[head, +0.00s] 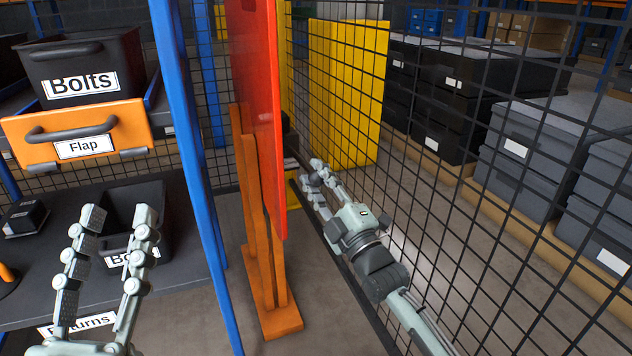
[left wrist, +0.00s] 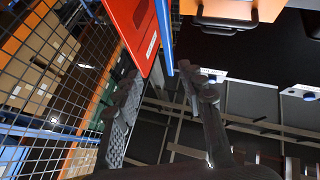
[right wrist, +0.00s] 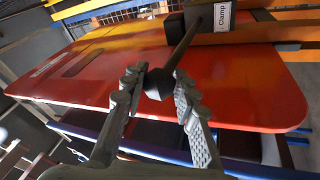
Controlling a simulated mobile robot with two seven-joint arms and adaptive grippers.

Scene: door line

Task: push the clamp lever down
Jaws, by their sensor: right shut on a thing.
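The clamp lever (right wrist: 186,43) is a dark rod that slants out of a dark block with a white "Clamp" label (right wrist: 222,17) in the right wrist view. The block sits by the edge of a red panel (right wrist: 115,70). The lever ends in a black knob (right wrist: 158,84). My right gripper (right wrist: 160,80) is shut on this knob, one finger on each side. In the head view my right gripper (head: 317,180) is just right of the red panel, which hides most of the clamp. My left gripper (head: 118,220) is open and empty, its fingers apart, in front of the shelf.
A blue post (head: 190,170) and the red panel on its orange stand (head: 262,220) separate my two arms. A black mesh fence (head: 470,200) runs along my right arm. At left are a black "Bolts" bin (head: 85,60), an orange "Flap" front (head: 75,135) and a dark shelf (head: 185,270).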

